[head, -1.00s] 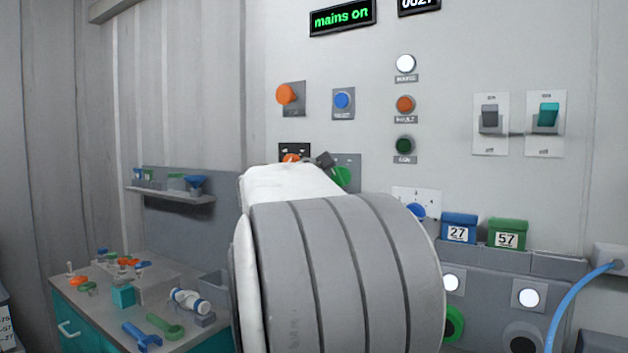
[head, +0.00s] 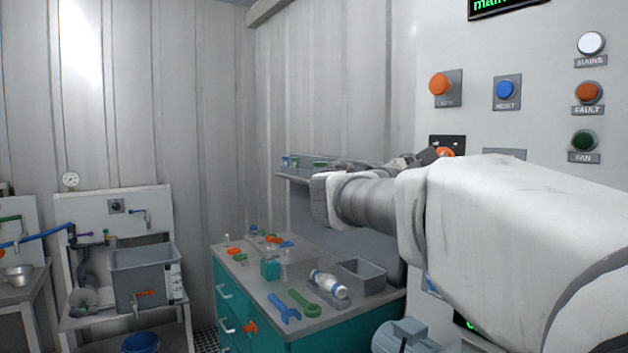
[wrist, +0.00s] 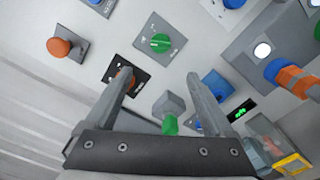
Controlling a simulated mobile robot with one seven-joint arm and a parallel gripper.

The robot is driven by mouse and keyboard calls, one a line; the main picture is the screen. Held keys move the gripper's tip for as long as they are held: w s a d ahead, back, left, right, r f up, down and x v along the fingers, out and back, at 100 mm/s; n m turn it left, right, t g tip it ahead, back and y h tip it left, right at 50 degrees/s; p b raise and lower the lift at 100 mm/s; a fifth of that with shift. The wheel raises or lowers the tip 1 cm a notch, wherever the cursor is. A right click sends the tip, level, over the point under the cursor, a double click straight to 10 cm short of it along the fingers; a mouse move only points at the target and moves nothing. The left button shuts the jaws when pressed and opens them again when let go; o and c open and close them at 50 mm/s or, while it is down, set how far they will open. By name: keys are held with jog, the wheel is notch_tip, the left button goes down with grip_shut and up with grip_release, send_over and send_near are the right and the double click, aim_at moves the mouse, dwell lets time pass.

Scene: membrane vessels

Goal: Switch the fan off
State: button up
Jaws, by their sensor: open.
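On the panel in the head view, a dark green lamp (head: 584,141) labelled FAN sits below the FAULT lamp (head: 588,93). I cannot tell if it is lit. An orange knob (head: 445,152) on a black plate is partly hidden by my arm. The wrist view shows this orange knob (wrist: 125,78) beside my left finger, and a green rotary knob (wrist: 160,43) on a dark plate beyond the fingertips. Their labels are too small to read, so I cannot tell which switches the fan. My gripper (wrist: 153,86) is open and empty, facing the panel.
An orange button (head: 440,84) and blue RESET button (head: 506,90) are on the panel. A teal bench (head: 330,335) holds tools and a grey bin (head: 361,275). A grey motor (head: 402,338) shows low down. A sink unit (head: 143,280) stands at left.

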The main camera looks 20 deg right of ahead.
jog(key=shift+v, duration=1.25)
jog(key=s+a+f+m+y, duration=0.25)
jog(key=s+f+y, duration=0.25)
jog(key=f, duration=0.4)
jog(key=s+a+f+m+y, duration=0.1)
jog(key=s+a+f+y, duration=0.3)
jog(key=f, duration=0.4)
jog(key=s+a+f+m+y, duration=0.3)
jog(key=s+a+f+y, duration=0.1)
jog(key=a+f, duration=0.25)
jog(key=s+a+f+m+y, duration=0.3)
jog(key=s+a+f+y, duration=0.15)
jog(key=a, duration=0.35)
notch_tip(320, 180, up, 12)
jog(key=p, duration=1.2)
jog(key=shift+w+t, duration=0.3)
jog(key=shift+w, duration=0.05)
jog(key=shift+a, duration=0.1)
